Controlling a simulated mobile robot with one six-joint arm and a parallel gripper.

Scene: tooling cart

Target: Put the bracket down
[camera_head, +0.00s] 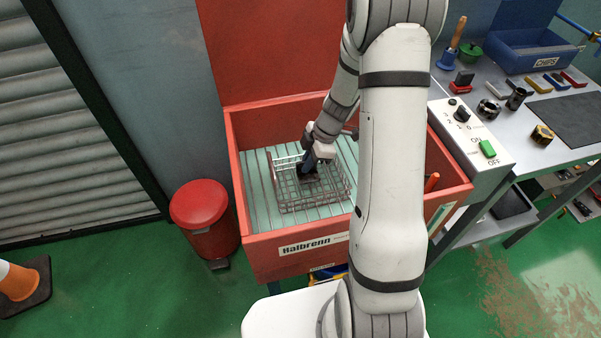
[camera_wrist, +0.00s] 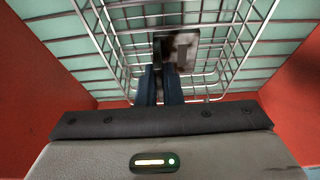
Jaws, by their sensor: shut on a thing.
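The bracket is a dark piece with a flat plate (camera_wrist: 188,50), seen in the wrist view just beyond my fingertips. My gripper (camera_wrist: 160,85) has two dark blue fingers close together, shut on the bracket. In the head view my gripper (camera_head: 306,163) points down into a wire basket (camera_head: 341,199), with the dark bracket (camera_head: 308,178) at its tips. The basket's wire wall (camera_wrist: 103,50) also shows in the wrist view around the bracket. I cannot tell whether the bracket touches the basket floor.
The basket stands on the slatted floor of a red Halbrenn tub (camera_head: 262,255) with a raised red lid (camera_head: 265,50). A control box (camera_head: 488,165) stands to the right, beside a bench with tools. A red bin (camera_head: 200,205) stands to the left. Slatted floor left of the basket is clear.

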